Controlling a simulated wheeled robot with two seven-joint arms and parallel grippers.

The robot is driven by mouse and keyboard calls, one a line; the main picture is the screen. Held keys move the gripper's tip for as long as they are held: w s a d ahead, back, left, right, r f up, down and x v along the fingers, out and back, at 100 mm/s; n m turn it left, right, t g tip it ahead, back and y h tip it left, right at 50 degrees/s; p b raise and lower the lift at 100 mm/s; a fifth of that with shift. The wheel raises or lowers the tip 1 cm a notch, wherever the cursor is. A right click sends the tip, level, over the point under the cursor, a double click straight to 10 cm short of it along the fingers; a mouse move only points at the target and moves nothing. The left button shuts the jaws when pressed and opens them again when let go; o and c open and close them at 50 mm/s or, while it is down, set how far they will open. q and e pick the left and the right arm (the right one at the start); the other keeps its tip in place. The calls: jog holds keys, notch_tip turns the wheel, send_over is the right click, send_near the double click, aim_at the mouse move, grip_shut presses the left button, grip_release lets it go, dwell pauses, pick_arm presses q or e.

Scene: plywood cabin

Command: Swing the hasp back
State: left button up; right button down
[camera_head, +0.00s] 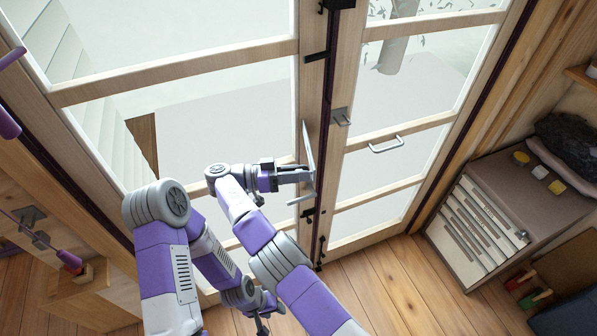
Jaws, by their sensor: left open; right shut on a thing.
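The hasp (307,143) is a grey metal strap by the meeting edge of the glazed double doors, on the left leaf's side. A grey metal plate with a small loop (341,117) sits on the right leaf's edge, apart from the strap. My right gripper (308,175) is shut on the hasp's lower part, and its fingers partly hide it. My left gripper (263,318) is open and low in front of the left leaf, near the floor. It is partly hidden behind my arms.
A pull handle (386,144) is on the right leaf, and a lever handle (301,199) is just below my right gripper. Black bolts line the meeting edge. A grey drawer cabinet (482,233) stands at right. The plank floor (400,290) between is clear.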

jog(key=shift+r, duration=0.4)
jog(key=c, duration=0.9)
grip_release()
jog(key=shift+s, duration=0.15)
jog(key=shift+f, duration=0.15)
jog(key=shift+f, duration=0.1)
